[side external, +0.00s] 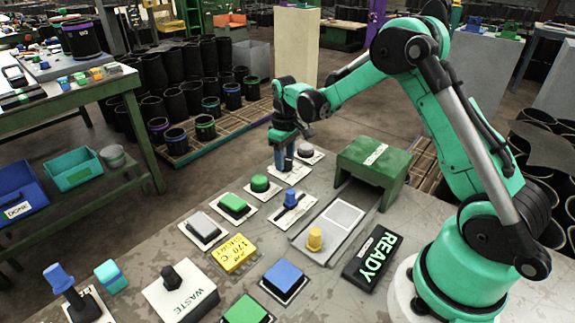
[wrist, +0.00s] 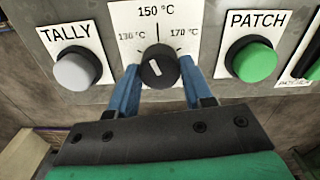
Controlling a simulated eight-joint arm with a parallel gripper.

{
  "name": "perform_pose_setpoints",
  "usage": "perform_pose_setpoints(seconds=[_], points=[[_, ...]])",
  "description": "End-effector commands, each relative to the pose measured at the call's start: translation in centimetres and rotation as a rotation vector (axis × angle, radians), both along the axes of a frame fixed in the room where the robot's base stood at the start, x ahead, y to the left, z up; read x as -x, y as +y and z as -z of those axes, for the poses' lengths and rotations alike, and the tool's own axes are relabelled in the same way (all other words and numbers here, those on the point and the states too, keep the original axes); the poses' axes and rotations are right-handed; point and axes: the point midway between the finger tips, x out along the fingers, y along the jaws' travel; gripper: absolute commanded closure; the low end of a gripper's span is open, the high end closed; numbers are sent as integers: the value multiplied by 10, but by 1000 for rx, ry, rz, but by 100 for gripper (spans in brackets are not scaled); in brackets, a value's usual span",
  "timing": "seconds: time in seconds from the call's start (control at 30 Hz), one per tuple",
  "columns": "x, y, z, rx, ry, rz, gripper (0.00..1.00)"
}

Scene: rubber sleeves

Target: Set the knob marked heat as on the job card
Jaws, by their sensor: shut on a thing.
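The knob (wrist: 158,61) is black and round with a short white mark that leans to the upper left. Its plate reads 130 °C at left, 150 °C at top and 170 °C at right; no "heat" label shows. My gripper (wrist: 159,77) has its blue fingers on both sides of the knob, shut on it. In the side external view my gripper (side external: 284,160) points down at the far end of the bench, and hides the knob. A yellow card (side external: 235,252) on the bench reads 170 C and, it seems, SHORT.
A grey TALLY button (wrist: 78,69) is left of the knob and a green PATCH button (wrist: 254,61) right of it. A blue slider handle (side external: 291,197), a green bridge-shaped housing (side external: 373,160) and a READY sign (side external: 373,257) stand on the bench.

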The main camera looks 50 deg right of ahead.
Motion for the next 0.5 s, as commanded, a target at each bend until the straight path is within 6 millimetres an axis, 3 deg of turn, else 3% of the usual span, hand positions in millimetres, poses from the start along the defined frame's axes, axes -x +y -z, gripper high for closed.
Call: perform_pose_setpoints(seconds=[0.5], points=[[0,0,0,0,0,488,100]])
